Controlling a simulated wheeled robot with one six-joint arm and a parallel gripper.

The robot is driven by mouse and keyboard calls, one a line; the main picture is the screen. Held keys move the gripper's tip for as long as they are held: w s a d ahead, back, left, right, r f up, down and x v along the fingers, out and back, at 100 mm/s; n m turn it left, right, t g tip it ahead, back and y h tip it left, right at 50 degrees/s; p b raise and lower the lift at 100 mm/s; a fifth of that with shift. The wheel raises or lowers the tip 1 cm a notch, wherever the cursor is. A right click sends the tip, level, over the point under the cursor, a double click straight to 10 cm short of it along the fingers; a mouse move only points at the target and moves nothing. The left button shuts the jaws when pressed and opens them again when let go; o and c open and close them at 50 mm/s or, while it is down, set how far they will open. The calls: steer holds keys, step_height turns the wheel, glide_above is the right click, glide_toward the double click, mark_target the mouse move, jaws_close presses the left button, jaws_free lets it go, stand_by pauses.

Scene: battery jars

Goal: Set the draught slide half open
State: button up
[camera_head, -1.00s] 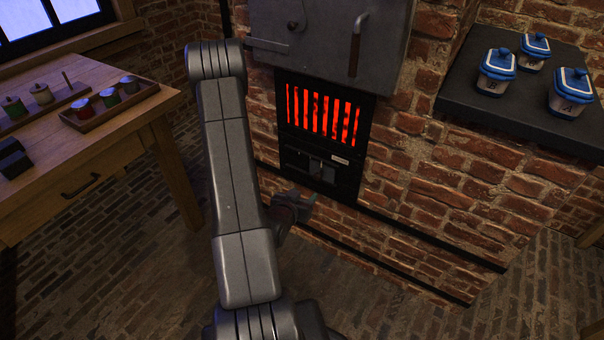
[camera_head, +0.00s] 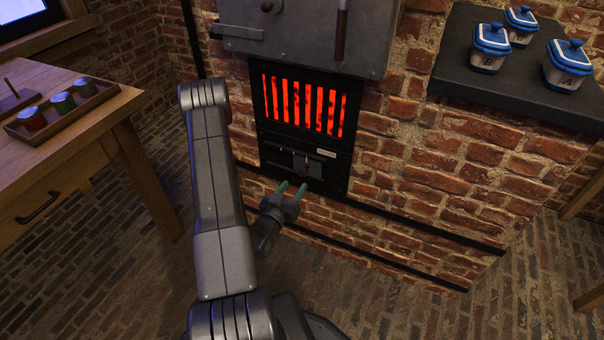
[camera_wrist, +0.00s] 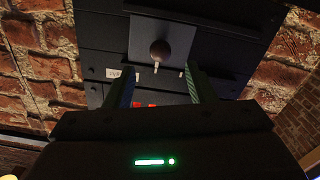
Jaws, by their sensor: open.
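The draught slide (camera_head: 307,164) is a dark plate with a small knob, set in the black panel below the glowing red grate (camera_head: 303,104) of the furnace. In the wrist view the slide's plate (camera_wrist: 180,38) shows with its round brown knob (camera_wrist: 160,50), and pale marks lie beside it. My gripper (camera_head: 292,190) is open and empty, in front of and just below the slide. In the wrist view its two fingers (camera_wrist: 160,90) point toward the panel, apart from the knob. How far the slide is open I cannot tell.
A grey furnace door (camera_head: 300,30) with a handle is above the grate. Blue-lidded jars (camera_head: 490,50) stand on a dark ledge (camera_head: 455,80) at right. A wooden table (camera_head: 100,130) with a tray of small jars (camera_head: 62,108) is at left. The brick floor is clear.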

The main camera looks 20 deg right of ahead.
mark_target(302, 174)
steer(key=x, duration=0.7)
steer(key=shift+w+d, duration=0.25)
